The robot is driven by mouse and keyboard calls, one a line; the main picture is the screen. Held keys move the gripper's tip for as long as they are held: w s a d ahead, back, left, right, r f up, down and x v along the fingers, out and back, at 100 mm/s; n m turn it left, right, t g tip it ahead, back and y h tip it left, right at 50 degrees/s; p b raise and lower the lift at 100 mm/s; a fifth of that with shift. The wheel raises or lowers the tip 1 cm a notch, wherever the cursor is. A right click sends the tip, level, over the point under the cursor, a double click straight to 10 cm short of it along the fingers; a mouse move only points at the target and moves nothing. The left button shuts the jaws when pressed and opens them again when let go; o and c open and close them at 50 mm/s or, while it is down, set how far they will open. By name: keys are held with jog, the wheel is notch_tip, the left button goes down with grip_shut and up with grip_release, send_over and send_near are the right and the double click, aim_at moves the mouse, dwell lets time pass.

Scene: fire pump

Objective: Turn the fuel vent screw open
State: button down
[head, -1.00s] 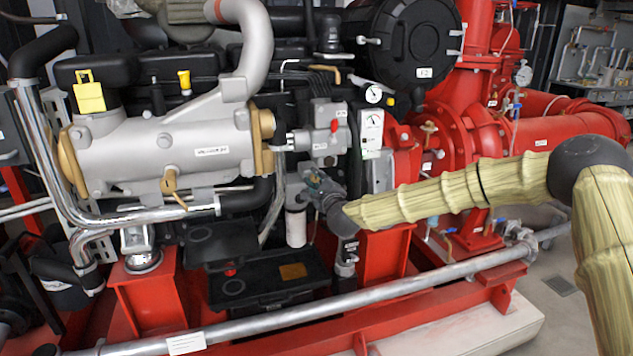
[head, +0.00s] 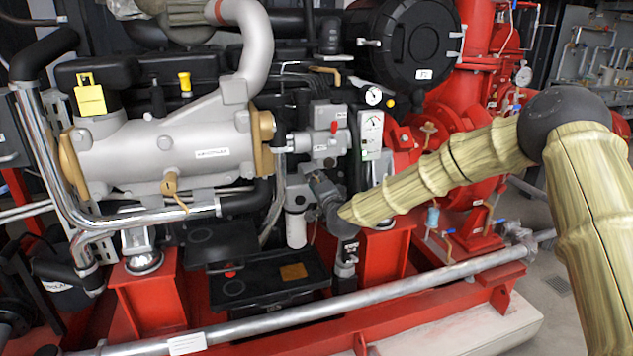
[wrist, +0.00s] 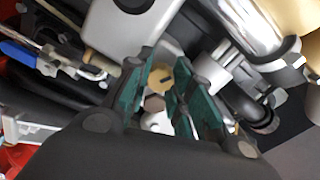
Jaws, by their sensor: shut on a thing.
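The fuel vent screw (wrist: 160,77) shows in the wrist view as a small brass-coloured head with a dark slot. It sits between the two teal-padded fingers of my gripper (wrist: 166,72), which is shut on it. Pale hexagonal parts show just below it between the fingers. In the head view my gripper (head: 318,184) is at the engine's side, above the white filter cylinder (head: 296,228) and below the grey block with the red knob. The screw is hidden there by my gripper and wrist.
The silver heat exchanger (head: 170,155) lies left of my gripper. A white gauge panel (head: 371,135) stands close above my wrist. A black battery box (head: 270,285) and a long grey rail (head: 400,290) are below. In the wrist view a blue-handled valve (wrist: 18,52) is at left.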

jog(key=n, duration=0.7)
jog(key=n+p, duration=0.1)
jog(key=n, duration=0.3)
jog(key=shift+s+a+f, duration=0.1)
jog(key=shift+a+f, duration=0.05)
jog(key=shift+f, duration=0.2)
dwell(0.4)
jog(key=c, duration=1.2)
grip_release()
jog(key=shift+r, duration=0.2)
jog(key=v, duration=1.2)
